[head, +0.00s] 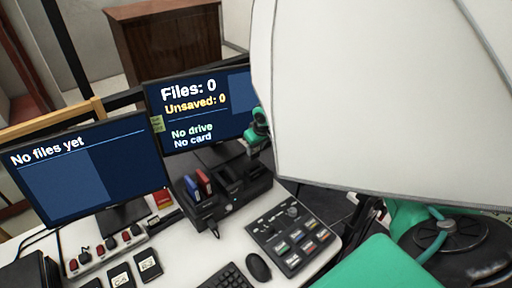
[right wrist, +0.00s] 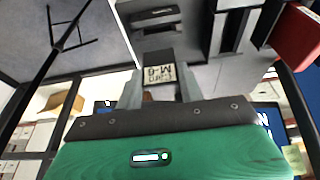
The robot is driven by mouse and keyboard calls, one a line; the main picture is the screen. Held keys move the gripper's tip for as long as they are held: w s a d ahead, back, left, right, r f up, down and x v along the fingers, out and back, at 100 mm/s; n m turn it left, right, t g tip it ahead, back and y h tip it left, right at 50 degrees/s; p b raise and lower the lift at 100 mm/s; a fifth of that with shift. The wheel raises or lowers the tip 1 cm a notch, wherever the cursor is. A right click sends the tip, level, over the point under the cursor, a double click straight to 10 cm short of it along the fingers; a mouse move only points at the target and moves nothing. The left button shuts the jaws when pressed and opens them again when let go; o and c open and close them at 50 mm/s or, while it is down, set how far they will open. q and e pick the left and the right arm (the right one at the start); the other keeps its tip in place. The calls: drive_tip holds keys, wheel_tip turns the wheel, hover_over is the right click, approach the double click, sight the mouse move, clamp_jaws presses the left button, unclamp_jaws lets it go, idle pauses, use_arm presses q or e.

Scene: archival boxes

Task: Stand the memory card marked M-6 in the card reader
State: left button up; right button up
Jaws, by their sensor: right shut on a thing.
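My right gripper (right wrist: 158,88) is shut on a dark memory card with a pale label (right wrist: 159,74) reading M-6, upside down in the right wrist view. Just beyond the card is a dark grey unit with a slot (right wrist: 155,14), which looks like the card reader; I cannot tell whether the card touches it. In the head view the right gripper (head: 257,132) is small, in front of the right monitor and above the black dock unit (head: 238,192). The card is not distinguishable there. My left gripper is not in view.
Red and blue drives (head: 198,185) stand in the dock. The right monitor (head: 200,110) reads "No drive, No card". A button panel (head: 293,238), mouse (head: 258,267) and keyboard (head: 228,278) lie in front. Labelled black cards (head: 148,263) lie at lower left. A large white surface blocks the upper right.

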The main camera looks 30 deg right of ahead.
sight(256, 157)
drive_tip(key=shift+f+b, duration=0.6)
drive_tip(key=shift+f, duration=2.05)
drive_tip(key=shift+f+b, duration=0.35)
drive_tip(key=shift+f, duration=0.65)
drive_tip(key=o, duration=1)
drive_tip(key=shift+r, duration=0.15)
